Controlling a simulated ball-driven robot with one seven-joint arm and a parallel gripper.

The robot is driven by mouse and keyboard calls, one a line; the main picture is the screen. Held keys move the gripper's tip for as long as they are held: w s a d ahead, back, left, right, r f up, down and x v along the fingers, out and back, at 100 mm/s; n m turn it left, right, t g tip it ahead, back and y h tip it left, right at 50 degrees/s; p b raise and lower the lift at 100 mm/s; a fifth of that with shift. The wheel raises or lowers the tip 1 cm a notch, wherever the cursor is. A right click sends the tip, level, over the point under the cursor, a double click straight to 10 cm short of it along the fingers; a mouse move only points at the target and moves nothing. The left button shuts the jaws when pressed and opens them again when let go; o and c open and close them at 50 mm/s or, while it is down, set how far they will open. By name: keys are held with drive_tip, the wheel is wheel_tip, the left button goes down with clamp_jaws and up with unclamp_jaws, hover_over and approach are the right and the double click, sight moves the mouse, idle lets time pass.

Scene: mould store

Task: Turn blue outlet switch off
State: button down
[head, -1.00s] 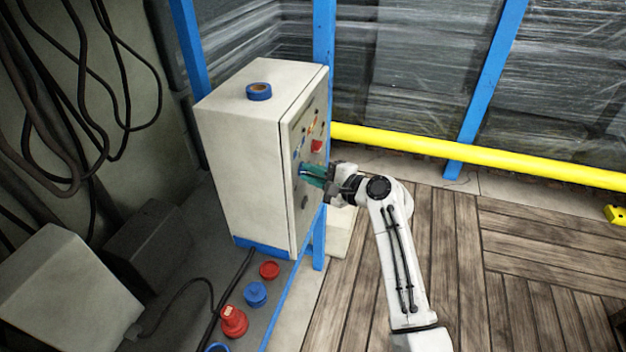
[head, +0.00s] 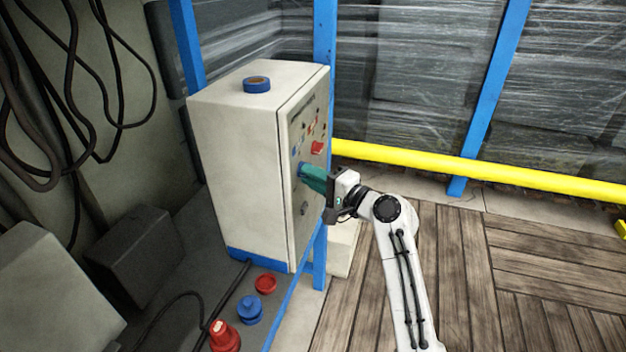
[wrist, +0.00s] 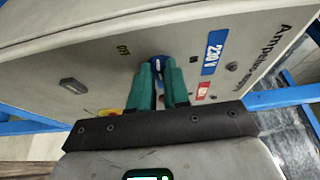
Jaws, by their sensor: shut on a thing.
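The blue outlet switch (wrist: 158,63) sits on the front panel of a pale grey cabinet (head: 240,165). In the wrist view it shows between my green fingertips, partly covered by them. My gripper (wrist: 160,72) is shut on the switch, with a finger on each side. In the head view my gripper (head: 305,173) reaches the panel from the right, and the switch is mostly hidden behind the fingers. An "OFF" marking (wrist: 123,50) is on the panel to the left of the switch, and a blue "230V" label (wrist: 214,52) is to its right.
A tape roll (head: 257,85) lies on the cabinet. Red and blue plugs (head: 249,310) stand on the grey surface below. A yellow rail (head: 480,170) runs behind.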

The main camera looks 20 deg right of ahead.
drive_tip(key=shift+f, duration=0.15)
drive_tip(key=c, duration=1.1)
unclamp_jaws()
drive_tip(key=v, duration=1.1)
drive_tip(key=shift+a, duration=0.15)
